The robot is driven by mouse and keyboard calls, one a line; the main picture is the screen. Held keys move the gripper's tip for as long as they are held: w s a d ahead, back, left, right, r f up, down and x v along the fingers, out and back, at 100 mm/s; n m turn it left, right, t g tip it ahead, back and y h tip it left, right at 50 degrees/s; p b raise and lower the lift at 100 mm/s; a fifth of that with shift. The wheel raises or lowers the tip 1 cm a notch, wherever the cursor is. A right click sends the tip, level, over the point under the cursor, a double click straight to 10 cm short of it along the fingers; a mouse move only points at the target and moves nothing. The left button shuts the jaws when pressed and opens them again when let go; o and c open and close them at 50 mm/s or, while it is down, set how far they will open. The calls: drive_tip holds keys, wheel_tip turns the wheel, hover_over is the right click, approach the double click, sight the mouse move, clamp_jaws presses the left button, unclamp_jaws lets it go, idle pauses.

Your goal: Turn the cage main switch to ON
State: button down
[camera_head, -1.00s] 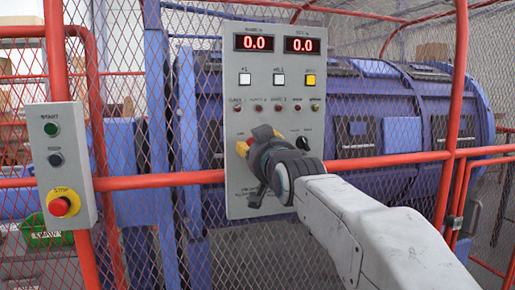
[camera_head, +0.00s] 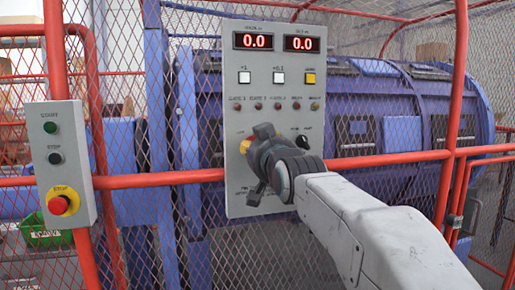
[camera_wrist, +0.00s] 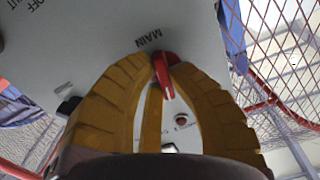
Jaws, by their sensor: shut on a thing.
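The cage main switch shows in the wrist view as a red handle (camera_wrist: 164,78) under the printed word MAIN on the grey panel. The word OFF is printed at the upper left there. My gripper (camera_wrist: 161,66) has its ribbed yellow fingers closed on both sides of the red handle. In the head view my gripper (camera_head: 246,148) is against the lower left of the control panel (camera_head: 290,95), and it hides the switch. No ON label is readable in either view.
The panel carries two red displays reading 0.0, square buttons, a row of small lamps and a black knob (camera_head: 302,142). A red rail (camera_head: 160,179) crosses the mesh fence behind. A grey box (camera_head: 61,160) with START, STOP and a red emergency button stands at left.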

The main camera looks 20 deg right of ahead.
drive_tip(key=shift+f+m+b, duration=0.1)
drive_tip(key=shift+m+b, duration=0.9)
drive_tip(key=shift+m, duration=0.2)
drive_tip(key=shift+a+m+b, duration=0.1)
drive_tip(key=shift+m+b, duration=0.45)
drive_tip(key=shift+m, duration=1.45)
drive_tip(key=c, duration=1.1)
unclamp_jaws()
drive_tip(key=shift+c, duration=0.2)
drive_tip(key=shift+s, duration=0.1)
drive_tip(key=s, duration=1.2)
drive_tip(key=shift+p, duration=0.5)
